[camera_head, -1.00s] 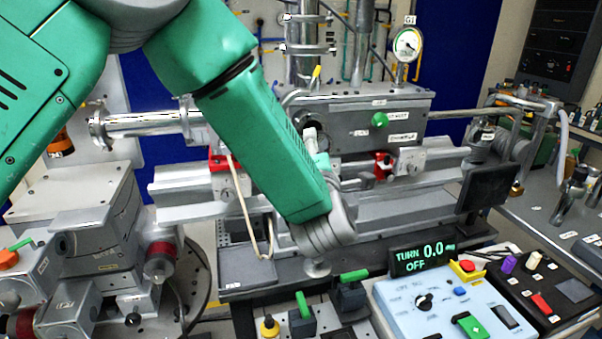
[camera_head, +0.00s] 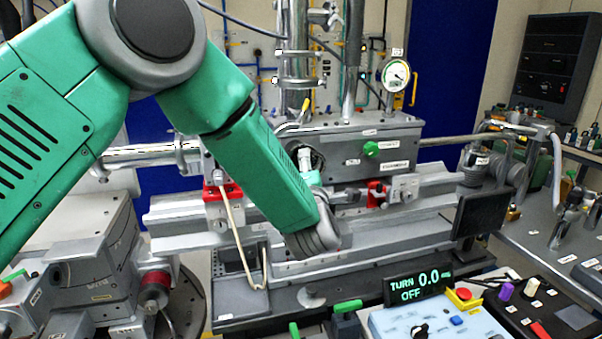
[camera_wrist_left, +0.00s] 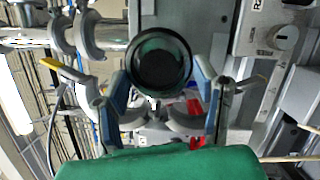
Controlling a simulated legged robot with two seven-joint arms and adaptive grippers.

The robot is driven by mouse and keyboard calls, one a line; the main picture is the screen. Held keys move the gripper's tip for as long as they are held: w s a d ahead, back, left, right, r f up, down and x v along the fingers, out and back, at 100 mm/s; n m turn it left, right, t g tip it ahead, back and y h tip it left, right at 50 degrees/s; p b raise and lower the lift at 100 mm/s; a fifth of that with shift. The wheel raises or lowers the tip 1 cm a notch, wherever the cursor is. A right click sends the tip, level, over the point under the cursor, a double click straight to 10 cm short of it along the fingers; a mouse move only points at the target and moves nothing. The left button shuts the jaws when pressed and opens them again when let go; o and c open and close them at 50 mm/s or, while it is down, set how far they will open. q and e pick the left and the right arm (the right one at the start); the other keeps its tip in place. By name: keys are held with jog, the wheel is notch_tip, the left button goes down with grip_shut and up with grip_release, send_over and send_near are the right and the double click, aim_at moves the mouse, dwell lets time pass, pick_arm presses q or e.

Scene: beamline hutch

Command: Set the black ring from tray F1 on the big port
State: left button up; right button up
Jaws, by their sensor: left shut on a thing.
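In the left wrist view the black ring (camera_wrist_left: 160,91) is between the two fingers of my left gripper (camera_wrist_left: 160,78), which is shut on it. The ring faces the camera, and its middle looks dark. In the head view my left gripper (camera_head: 308,168) is mostly hidden by my green forearm; only a pale fingertip and a teal part show. It is at the big port (camera_head: 318,156), a dark round opening in the grey box's front. I cannot tell whether the ring touches the port. I cannot make out tray F1. My right gripper is not in view.
The grey box (camera_head: 350,150) has a green knob (camera_head: 371,150) and a gauge (camera_head: 396,75) above it. Red clamps (camera_head: 377,193) sit on the rail below. A black screen (camera_head: 484,213), a display (camera_head: 418,284) and a blue control panel (camera_head: 400,325) stand at right and front.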

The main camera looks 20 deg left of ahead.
pick_arm(q)
jog(key=shift+w+d+r, duration=0.25)
jog(key=shift+w+d, duration=0.05)
jog(key=shift+d, duration=0.15)
jog(key=shift+a+f, duration=0.15)
jog(key=shift+a, duration=1)
jog(key=shift+s+a+f+b, duration=0.1)
jog(key=shift+a+f+b, duration=0.05)
jog(key=shift+a+b, duration=0.3)
jog(key=shift+s+d+b, duration=0.2)
jog(key=shift+b, duration=0.2)
jog(key=shift+w+a, duration=0.1)
jog(key=shift+a, duration=0.45)
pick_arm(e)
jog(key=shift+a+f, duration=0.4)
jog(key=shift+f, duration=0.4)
